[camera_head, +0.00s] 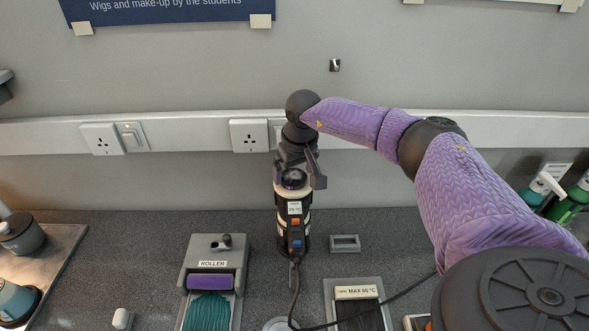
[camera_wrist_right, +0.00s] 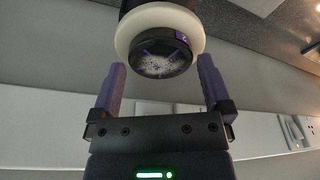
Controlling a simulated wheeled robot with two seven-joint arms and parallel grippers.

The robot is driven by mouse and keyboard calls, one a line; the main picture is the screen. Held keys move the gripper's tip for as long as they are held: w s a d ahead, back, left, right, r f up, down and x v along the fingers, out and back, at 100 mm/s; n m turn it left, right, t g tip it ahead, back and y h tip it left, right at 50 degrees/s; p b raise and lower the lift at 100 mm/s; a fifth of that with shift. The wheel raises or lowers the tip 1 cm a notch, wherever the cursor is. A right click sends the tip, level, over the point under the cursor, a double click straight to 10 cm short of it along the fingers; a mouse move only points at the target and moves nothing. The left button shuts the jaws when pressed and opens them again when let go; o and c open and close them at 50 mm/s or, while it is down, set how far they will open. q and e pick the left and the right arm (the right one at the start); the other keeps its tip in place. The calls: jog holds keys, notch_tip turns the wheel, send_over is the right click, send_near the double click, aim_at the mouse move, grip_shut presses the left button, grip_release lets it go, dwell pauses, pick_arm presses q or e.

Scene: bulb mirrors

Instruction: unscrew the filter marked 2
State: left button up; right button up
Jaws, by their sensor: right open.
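The filter (camera_wrist_right: 162,56) is a short dark round cap with a grey speckled end face and a small purple mark that seems to read 2. It sits in a cream collar (camera_wrist_right: 128,32) on a dark body. In the head view the upright device (camera_head: 294,222) stands on the counter near the wall, with the filter (camera_head: 293,179) at its top. My right gripper (camera_wrist_right: 162,66) is open, its purple fingers apart on either side of the filter, with gaps showing. It also shows in the head view (camera_head: 300,175), partly hiding the device's top. My left gripper is out of view.
A roller unit (camera_head: 212,254) with teal strands stands left of the device. A tray labelled MAX 60 °C (camera_head: 357,293) lies front right, with a dark cable running nearby. Wall sockets (camera_head: 249,135) are behind. Green bottles (camera_head: 570,204) stand far right.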

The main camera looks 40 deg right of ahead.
jog(key=r+p, duration=0.3)
jog(key=r, duration=0.1)
jog(key=shift+s, duration=0.35)
jog(key=shift+s+a+r+p, duration=0.1)
jog(key=shift+s+r+p, duration=0.05)
jog(key=shift+r+p, duration=0.65)
jog(key=shift+f, duration=0.15)
